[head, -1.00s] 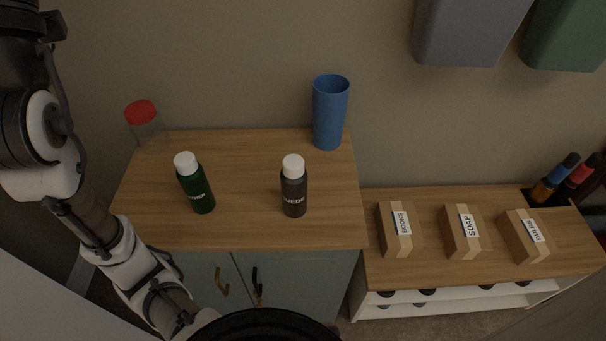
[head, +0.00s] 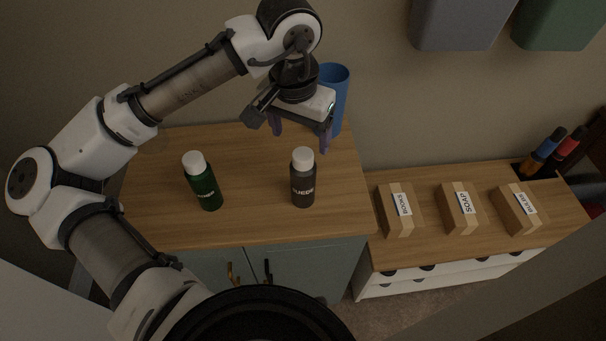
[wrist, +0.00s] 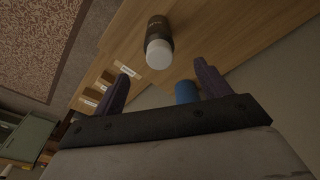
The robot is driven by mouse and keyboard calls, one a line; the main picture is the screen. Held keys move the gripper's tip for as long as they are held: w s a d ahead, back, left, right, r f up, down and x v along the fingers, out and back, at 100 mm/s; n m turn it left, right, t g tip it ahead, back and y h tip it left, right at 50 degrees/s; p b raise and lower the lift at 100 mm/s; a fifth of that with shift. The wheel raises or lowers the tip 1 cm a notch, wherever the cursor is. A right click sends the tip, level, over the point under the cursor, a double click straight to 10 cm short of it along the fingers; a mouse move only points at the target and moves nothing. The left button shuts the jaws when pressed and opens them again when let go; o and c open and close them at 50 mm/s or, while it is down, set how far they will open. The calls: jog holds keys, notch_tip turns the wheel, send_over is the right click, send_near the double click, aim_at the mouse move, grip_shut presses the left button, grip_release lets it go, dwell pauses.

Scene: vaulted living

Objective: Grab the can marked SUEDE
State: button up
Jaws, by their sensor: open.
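The can marked SUEDE (head: 302,182) is dark grey with a white cap and stands upright on the wooden cabinet top. In the wrist view the can (wrist: 157,30) is ahead of the fingers, near the top of the picture, its white cap toward the camera. My gripper (head: 299,136) is open and empty, pointing down above and behind the can, apart from it. In the wrist view its two purple fingers (wrist: 160,82) are spread wide. A green can (head: 204,184) with a white cap stands to the left; its label is too small to read surely.
A blue cup (head: 338,97) stands behind my gripper, partly hidden by it; it also shows between the fingers in the wrist view (wrist: 186,92). A lower cabinet at right bears several boxes, one marked SOAP (head: 461,208). Wood between the two cans is bare.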

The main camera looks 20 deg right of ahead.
aim_at(303, 154)
jog(key=f, duration=0.3)
jog(key=f+p, duration=0.1)
jog(key=f, duration=0.4)
jog(key=shift+w+d+f+p, duration=0.3)
jog(key=shift+d+f+p, duration=0.05)
jog(key=shift+d+f, duration=0.05)
jog(key=c, duration=1.5)
jog(key=shift+r, duration=0.15)
jog(key=shift+c, duration=0.2)
